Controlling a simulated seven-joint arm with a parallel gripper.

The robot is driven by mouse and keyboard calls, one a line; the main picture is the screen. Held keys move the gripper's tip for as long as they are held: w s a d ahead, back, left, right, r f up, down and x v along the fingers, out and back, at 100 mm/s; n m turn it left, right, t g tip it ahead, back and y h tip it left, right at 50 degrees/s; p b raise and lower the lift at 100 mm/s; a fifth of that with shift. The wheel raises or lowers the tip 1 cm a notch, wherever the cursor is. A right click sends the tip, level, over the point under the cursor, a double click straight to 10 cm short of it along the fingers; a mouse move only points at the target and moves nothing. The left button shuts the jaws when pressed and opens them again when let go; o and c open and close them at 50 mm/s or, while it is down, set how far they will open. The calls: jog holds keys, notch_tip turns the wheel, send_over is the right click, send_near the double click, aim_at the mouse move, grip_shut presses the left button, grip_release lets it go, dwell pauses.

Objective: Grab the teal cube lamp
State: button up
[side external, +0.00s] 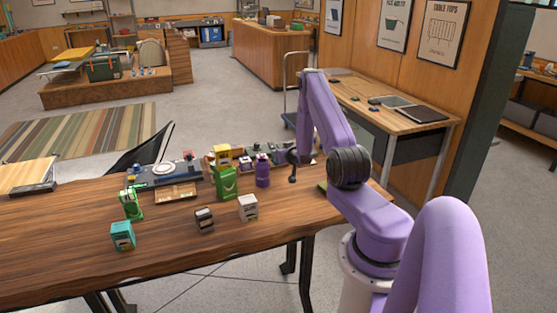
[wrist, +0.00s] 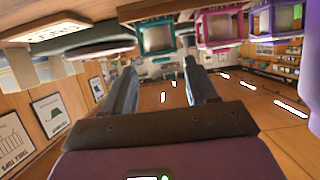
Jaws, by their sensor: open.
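In the side external view a teal cube-shaped object (side external: 122,237) stands near the front left of the wooden table. The wrist picture is upside down; in it a teal cube frame (wrist: 157,38) shows beyond the fingertips, at the top centre. I cannot tell whether these are the same thing. My gripper (wrist: 162,70) is open, with nothing between its two fingers. In the side external view its fingers are not clearly seen. My purple arm rises at the right of the table, well to the right of the teal object.
Green objects (side external: 131,204) and a purple object (side external: 262,171) stand farther back. A magenta cube frame (wrist: 220,28) is beside the teal frame. The table's far-left front is bare.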

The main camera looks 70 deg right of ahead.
jog(key=shift+x, duration=2.3)
jog(key=shift+a+f, duration=0.15)
jog(key=c, duration=0.8)
